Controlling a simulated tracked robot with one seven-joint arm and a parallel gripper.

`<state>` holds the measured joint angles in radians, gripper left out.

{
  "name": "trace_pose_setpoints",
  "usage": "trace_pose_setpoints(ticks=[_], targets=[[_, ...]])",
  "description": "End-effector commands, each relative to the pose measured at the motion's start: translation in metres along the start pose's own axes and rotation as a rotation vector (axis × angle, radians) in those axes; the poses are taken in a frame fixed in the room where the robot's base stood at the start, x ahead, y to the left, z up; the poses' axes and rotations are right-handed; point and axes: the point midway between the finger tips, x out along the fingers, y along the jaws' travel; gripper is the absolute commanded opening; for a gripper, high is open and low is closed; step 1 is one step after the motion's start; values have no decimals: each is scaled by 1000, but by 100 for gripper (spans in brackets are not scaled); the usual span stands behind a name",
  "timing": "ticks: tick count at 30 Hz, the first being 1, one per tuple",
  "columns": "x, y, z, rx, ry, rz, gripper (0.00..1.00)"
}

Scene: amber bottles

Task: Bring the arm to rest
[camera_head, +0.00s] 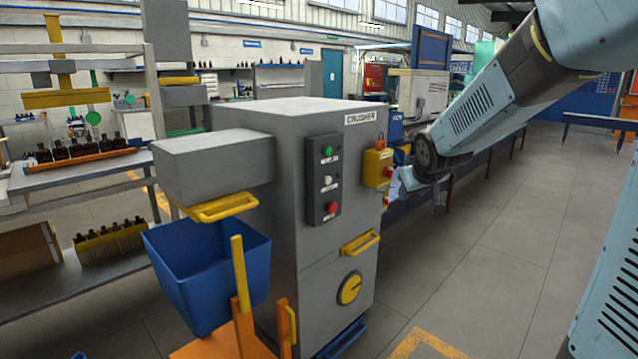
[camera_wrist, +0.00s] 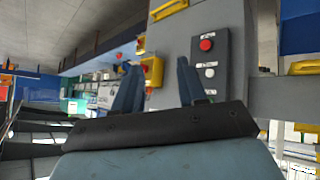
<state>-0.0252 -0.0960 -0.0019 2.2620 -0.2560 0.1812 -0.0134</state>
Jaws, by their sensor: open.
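My gripper (camera_wrist: 156,72) shows in the wrist view with its two dark blue fingers apart and nothing between them. In the head view my arm reaches in from the upper right, and its end is beside the right side of the grey crusher (camera_head: 330,115), near a yellow box with a red button (camera_head: 378,168). The gripper is small and partly unclear there. The crusher's panel with its buttons (camera_wrist: 209,68) shows beyond the fingers in the wrist view. I cannot tell the exact gap between gripper and crusher.
Amber bottles (camera_head: 85,148) stand on an orange tray on the left shelf, and more (camera_head: 110,238) are in a holder below. Open grey floor (camera_head: 500,270) lies to the right.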

Motion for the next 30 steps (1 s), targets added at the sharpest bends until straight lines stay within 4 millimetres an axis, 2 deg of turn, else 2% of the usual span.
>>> trace_pose_setpoints(ticks=[1,6,18,24,30], targets=[[-17,2,5,15,-10,5,41],[-66,2,32,70,-67,10,41],[-170,-14,109,192,-198,-15,41],[-212,-29,150,243,-256,-44,41],[-234,-40,176,270,-293,-66,41]])
